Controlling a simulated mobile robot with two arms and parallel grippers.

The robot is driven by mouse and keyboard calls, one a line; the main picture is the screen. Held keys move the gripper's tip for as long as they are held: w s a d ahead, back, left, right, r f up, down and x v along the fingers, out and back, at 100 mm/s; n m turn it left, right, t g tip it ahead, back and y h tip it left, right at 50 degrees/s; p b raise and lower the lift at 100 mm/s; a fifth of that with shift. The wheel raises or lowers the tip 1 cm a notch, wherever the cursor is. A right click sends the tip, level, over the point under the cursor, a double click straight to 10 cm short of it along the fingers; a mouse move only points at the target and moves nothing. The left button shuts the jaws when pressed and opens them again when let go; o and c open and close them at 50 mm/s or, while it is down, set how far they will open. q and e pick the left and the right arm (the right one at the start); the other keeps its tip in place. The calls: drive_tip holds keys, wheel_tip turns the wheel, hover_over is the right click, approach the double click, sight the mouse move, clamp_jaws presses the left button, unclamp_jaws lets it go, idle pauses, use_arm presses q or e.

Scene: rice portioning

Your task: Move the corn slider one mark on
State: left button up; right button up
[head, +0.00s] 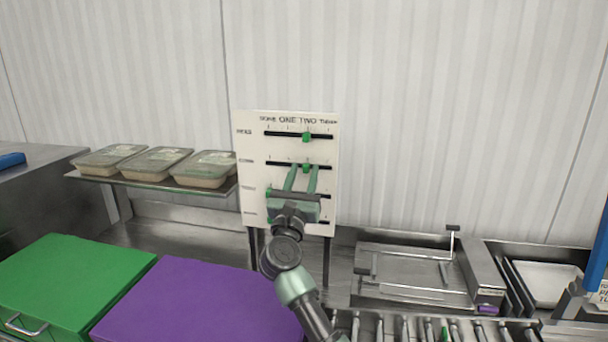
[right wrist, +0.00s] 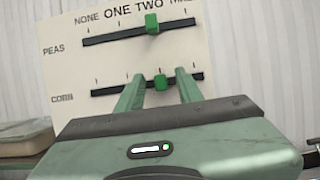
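A white slider board (head: 250,150) stands against the back wall, with rows of slots and green knobs under the marks NONE, ONE, TWO and THREE. The corn slider (head: 306,166) is the second row's green knob, and it stands in line with TWO. It also shows in the right wrist view (right wrist: 160,82). My right gripper (head: 303,170) is open in front of the corn row. Its two fingers stand on either side of the knob, with gaps visible. Whether the fingertips reach the knob's depth I cannot tell. My left gripper is not in view.
The peas knob (head: 306,136) is just above, also at TWO. Two lower knobs sit at the left end, partly hidden by my gripper. Lidded containers (head: 150,162) stand on a shelf at left. Green (head: 70,285) and purple (head: 200,305) boxes are in front.

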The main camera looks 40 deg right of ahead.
drive_tip(key=b+v, duration=0.2)
drive_tip(key=v, duration=0.5)
drive_tip(key=shift+s+a+f, duration=0.1)
drive_tip(key=shift+a+f, duration=0.05)
drive_tip(key=shift+f, duration=0.1)
